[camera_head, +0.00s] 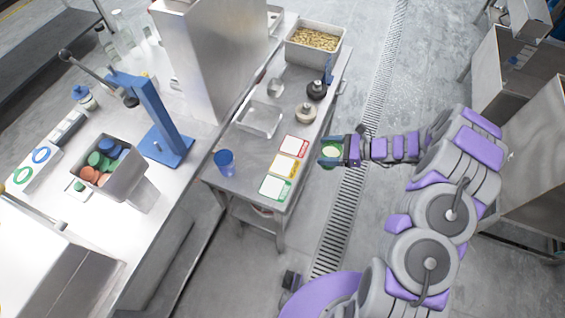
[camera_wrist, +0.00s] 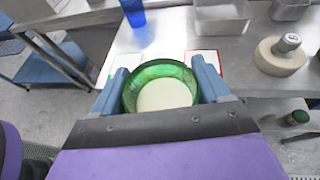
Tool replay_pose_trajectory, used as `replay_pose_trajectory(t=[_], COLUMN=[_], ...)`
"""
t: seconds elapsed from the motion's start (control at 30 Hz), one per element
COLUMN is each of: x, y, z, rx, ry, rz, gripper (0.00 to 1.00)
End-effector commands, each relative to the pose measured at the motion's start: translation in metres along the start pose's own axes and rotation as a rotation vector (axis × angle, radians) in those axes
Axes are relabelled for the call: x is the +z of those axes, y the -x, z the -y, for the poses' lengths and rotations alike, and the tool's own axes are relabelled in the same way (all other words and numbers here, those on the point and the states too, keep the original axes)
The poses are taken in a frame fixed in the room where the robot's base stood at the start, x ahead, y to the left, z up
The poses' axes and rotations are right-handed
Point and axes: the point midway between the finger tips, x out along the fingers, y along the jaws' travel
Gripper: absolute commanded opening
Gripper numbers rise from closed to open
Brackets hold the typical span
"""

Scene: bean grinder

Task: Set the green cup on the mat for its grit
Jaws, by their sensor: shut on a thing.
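My gripper (camera_head: 333,151) is shut on the green cup (camera_head: 328,150), which is off the right edge of the steel table. In the wrist view the cup (camera_wrist: 130,97) sits between the two blue-grey fingers of my gripper (camera_wrist: 162,76), open top showing pale cream contents. How coarse the contents are, I cannot tell. Three white cards lie in a row on the table: a red-edged mat (camera_head: 295,145), a yellow-edged mat (camera_head: 285,166) and a green-edged mat (camera_head: 274,188), nearest the front. None bears a cup. Their print is too small to read.
A blue cup (camera_head: 225,163) stands left of the mats. Behind are a clear tray (camera_head: 259,120), a pale round tamper-like object (camera_head: 305,112), a black one (camera_head: 316,89) and a bin of beans (camera_head: 315,40). A blue press (camera_head: 160,125) stands on the left counter.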

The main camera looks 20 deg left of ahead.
Motion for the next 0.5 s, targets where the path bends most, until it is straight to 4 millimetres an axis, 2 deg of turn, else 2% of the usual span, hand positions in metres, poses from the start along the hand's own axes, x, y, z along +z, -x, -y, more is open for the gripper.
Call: replay_pose_trajectory(t=[0.17,0.5], x=[0.005,0.025], y=[-0.031,-0.111], z=[-0.005,-0.008], rx=[0.014,0.012], ry=[0.002,0.002], rz=[0.001,-0.001], gripper=[0.46,0.46])
